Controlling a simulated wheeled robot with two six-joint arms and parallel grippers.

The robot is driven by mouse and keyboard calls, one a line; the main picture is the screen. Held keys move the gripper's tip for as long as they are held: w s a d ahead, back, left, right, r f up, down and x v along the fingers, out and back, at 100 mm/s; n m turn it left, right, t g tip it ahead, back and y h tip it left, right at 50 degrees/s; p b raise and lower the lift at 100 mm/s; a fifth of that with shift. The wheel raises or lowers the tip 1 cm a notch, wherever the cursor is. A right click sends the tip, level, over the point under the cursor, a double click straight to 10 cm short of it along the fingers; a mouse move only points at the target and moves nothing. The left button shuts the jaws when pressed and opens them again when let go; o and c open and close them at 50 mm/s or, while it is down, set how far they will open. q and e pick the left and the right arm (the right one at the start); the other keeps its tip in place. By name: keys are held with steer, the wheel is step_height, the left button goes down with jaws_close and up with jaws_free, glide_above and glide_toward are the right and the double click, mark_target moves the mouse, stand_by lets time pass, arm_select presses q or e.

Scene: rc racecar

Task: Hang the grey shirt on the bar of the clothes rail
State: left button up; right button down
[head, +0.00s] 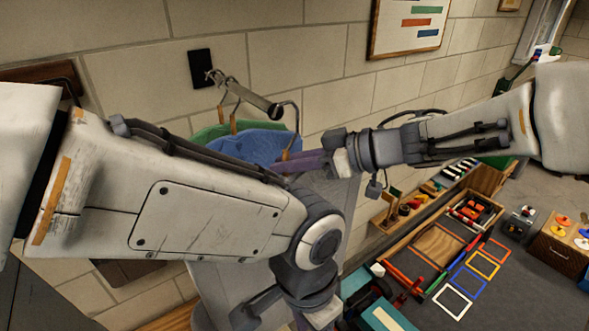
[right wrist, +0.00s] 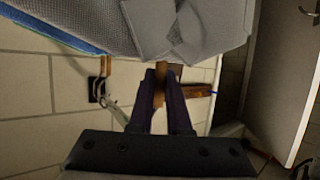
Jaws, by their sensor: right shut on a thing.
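The grey shirt (right wrist: 215,35) fills the top of the right wrist view; in the head view it shows (head: 338,192) below my right gripper, partly behind my left arm. My right gripper (head: 292,163) is shut on the wooden neck of its hanger (right wrist: 162,76). The hanger's wire hook (head: 297,117) rises beside the front end of the metal bar (head: 252,97); I cannot tell whether it touches. A blue shirt (head: 250,146) and a green shirt (head: 212,131) hang from the bar. My left gripper (head: 322,318) is at the bottom edge, its fingertips cut off.
My left arm crosses the foreground and hides much below the rail. A dark wall plate (head: 201,69) is behind the bar. A wooden tray (head: 438,245) and coloured square frames (head: 453,301) lie at the lower right.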

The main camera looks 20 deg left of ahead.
steer(key=w+a+p, duration=0.3)
steer(key=w+a, duration=0.2)
steer(key=a, duration=0.2)
steer(key=shift+w+f, duration=0.3)
steer(key=shift+w, duration=0.05)
stand_by(0.6)
steer(key=shift+a, duration=0.1)
steer(key=c, duration=0.8)
jaws_free()
steer(key=shift+f, duration=0.15)
